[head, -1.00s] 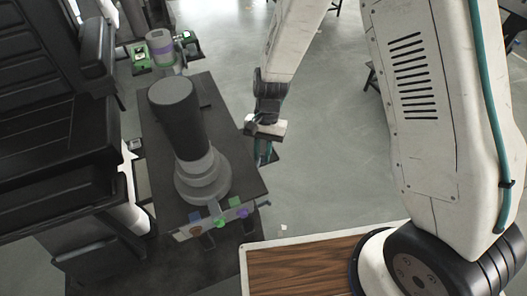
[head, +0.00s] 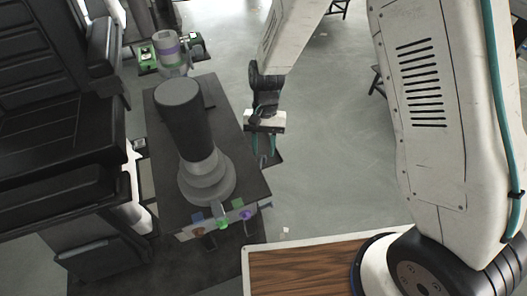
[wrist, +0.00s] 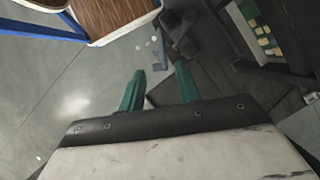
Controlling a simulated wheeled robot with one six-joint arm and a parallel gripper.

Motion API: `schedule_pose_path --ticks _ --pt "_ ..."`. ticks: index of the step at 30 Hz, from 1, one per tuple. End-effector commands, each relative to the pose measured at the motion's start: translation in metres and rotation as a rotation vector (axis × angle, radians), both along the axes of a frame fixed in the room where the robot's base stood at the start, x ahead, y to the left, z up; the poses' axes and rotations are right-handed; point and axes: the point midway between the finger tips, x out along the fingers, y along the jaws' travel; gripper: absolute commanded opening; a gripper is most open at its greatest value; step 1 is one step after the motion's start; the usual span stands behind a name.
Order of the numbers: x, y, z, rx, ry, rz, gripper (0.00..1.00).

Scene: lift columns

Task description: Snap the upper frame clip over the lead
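My gripper (head: 264,146) hangs beside the right edge of the dark platform that carries the lift column (head: 182,120). In the wrist view its two green fingers (wrist: 160,72) stand apart with nothing between them, so it is open and empty. The column is a dark cylinder on a stepped grey base. At the platform's front are coloured fittings: blue, green (head: 222,222) and purple (head: 245,215). I cannot single out the upper frame clip or the lead in either view.
A black padded chair-like unit (head: 60,130) fills the left. Behind the column stands a grey cylinder with a purple band (head: 167,48), beside green-edged boxes (head: 148,60). An opening with pale yellow pieces (wrist: 262,35) shows in the wrist view. Grey floor (head: 330,150) is clear right of my gripper.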

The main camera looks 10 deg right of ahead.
Motion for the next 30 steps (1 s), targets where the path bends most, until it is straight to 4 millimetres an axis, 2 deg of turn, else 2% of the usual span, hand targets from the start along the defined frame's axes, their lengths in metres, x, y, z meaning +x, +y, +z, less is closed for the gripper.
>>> schedule_pose_path --ticks 3,9,23,26,29,30 --pt "0.009 -0.002 0.022 0.002 -0.003 0.001 0.34" --pt "0.019 -0.004 0.046 0.001 -0.001 0.0 0.34" --pt "0.021 -0.006 0.055 0.001 -0.003 0.001 0.34" --pt "0.02 -0.013 0.07 0.009 -0.02 0.007 0.34" --pt "0.017 -0.029 0.102 0.023 -0.057 0.018 0.34" --pt "0.014 -0.038 0.119 0.029 -0.077 0.025 0.34"
